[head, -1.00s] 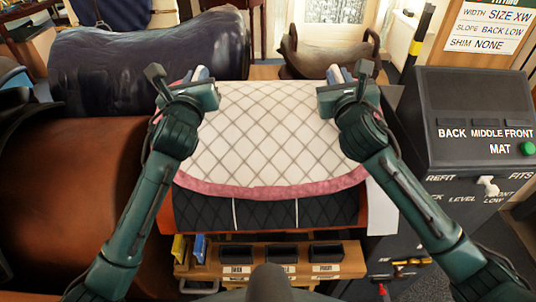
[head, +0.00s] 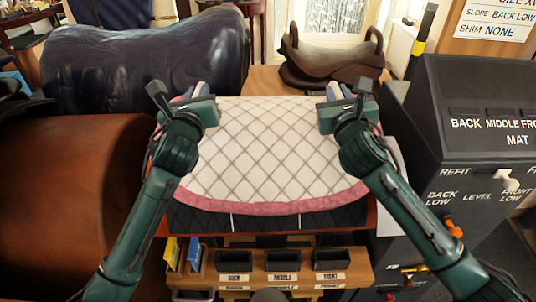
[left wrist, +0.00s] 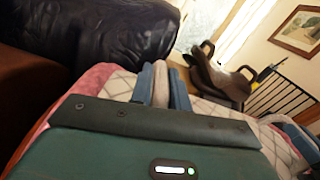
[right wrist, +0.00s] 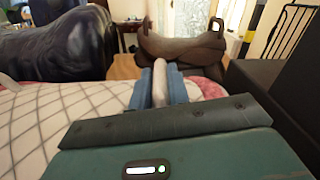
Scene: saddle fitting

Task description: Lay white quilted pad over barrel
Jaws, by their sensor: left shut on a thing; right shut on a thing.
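The white quilted pad (head: 265,150) with a pink border hangs between my two grippers in the head view, its pink near edge above a dark quilted pad (head: 240,222). My left gripper (head: 200,92) is shut on the pad's far left corner. My right gripper (head: 340,92) is shut on its far right corner. In the left wrist view (left wrist: 160,85) and the right wrist view (right wrist: 160,82), pale cloth is pinched between the blue fingers. A brown leather barrel (head: 75,200) is at the left, and a dark shiny barrel (head: 150,65) stands behind it. The white pad lies over neither.
A dark console (head: 475,130) with labels stands at the right. A brown saddle (head: 330,55) rests on a wooden surface at the back. A wooden shelf (head: 300,265) with labelled black trays sits below the pads.

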